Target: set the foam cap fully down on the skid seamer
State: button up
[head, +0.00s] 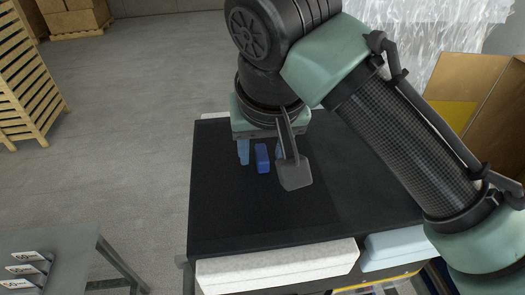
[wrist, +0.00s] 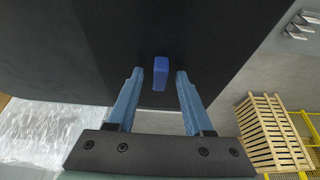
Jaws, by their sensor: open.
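A wide black slab (head: 235,215) lies flat in the middle of the head view, and it fills much of the wrist view (wrist: 60,50). A small blue block (head: 262,158) stands up from it; the wrist view shows it too (wrist: 160,73). A white speckled, foam-like slab (head: 280,268) juts out below the black slab's front edge. I cannot tell for sure which parts are the foam cap and the skid seamer, or whether there is a gap between them. My gripper (head: 261,150) is open and empty, its light-blue fingers (wrist: 160,75) apart on either side of the blue block.
A light-blue slab (head: 395,245) juts out at the front right. A grey table (head: 70,258) with labelled plates stands at the lower left. An open cardboard box (head: 478,105) and clear wrap (head: 450,40) are at the right.

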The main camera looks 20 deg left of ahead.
jog(key=b+v, duration=0.2)
jog(key=v, duration=0.9)
jog(key=w+a+r+n+t+y, duration=0.1)
jog(key=w+a+r+t+y, duration=0.1)
jog(key=a+r+t+y, duration=0.3)
jog(key=w+a+r+n+t+y, duration=0.1)
jog(key=w+a+r+t+y, duration=0.15)
jog(key=r+y, duration=0.4)
jog(key=s+d+r+m+t+h, duration=0.3)
jog(key=d+r+m+t+h, duration=0.1)
jog(key=d+t+h, duration=0.3)
jog(key=s+d+r+m+t+h, duration=0.3)
jog(key=d+t+h, duration=0.4)
jog(key=d, duration=0.5)
jog(key=shift+d+r+m+t, duration=0.3)
jog(key=shift+r+m+t, duration=0.25)
jog(key=shift+m+t, duration=0.35)
